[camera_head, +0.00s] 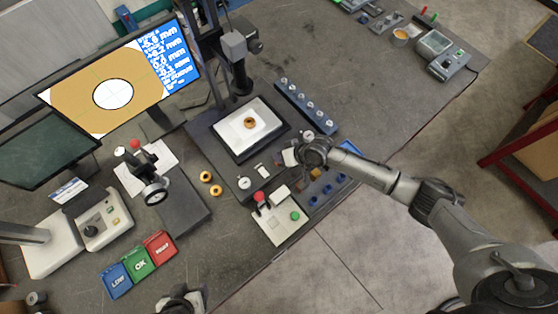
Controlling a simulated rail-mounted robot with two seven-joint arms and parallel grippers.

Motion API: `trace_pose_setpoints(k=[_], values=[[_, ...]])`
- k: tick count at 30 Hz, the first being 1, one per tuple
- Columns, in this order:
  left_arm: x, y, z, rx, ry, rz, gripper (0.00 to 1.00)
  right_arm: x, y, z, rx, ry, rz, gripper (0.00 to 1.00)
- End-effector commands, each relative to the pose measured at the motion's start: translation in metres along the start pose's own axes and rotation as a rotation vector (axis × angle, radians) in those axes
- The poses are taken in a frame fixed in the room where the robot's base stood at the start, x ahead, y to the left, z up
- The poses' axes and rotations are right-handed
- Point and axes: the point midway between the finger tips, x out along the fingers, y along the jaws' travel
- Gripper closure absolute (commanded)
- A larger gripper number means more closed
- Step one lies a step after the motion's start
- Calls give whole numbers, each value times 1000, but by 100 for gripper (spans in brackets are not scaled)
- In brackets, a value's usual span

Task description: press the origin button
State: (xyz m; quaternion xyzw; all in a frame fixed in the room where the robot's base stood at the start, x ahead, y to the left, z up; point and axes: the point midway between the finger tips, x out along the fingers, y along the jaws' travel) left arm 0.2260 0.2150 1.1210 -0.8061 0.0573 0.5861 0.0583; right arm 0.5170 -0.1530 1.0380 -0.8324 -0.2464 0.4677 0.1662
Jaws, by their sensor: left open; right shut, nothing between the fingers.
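No button carries a label that I can read as origin. A pale control panel (281,233) at the front edge of the bench has a red-topped lever (260,197) and a round green button (295,215). My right gripper (287,158) is shut and empty, above the bench between the measuring stage (238,150) and the blue-socketed tray, behind the control panel. It is apart from the green button. My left gripper (186,298) is low at the bottom edge, partly cut off, open and empty.
A monitor (70,95) shows a ring and readings. A brass ring (250,123) lies on the stage; two more (206,177) lie left. LOW, OK and HIGH bins (140,264) stand front left. A blue rack (306,105) and a blue-socketed tray (327,189) flank my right gripper.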

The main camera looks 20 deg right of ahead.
Motion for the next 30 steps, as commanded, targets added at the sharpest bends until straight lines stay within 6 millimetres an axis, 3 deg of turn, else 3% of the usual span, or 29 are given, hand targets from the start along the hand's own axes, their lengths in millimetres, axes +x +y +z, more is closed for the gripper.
trace_pose_setpoints(k=[30], values=[[0,-1,0,4,-1,-3,34,1,1,1,0,-1,0,100]])
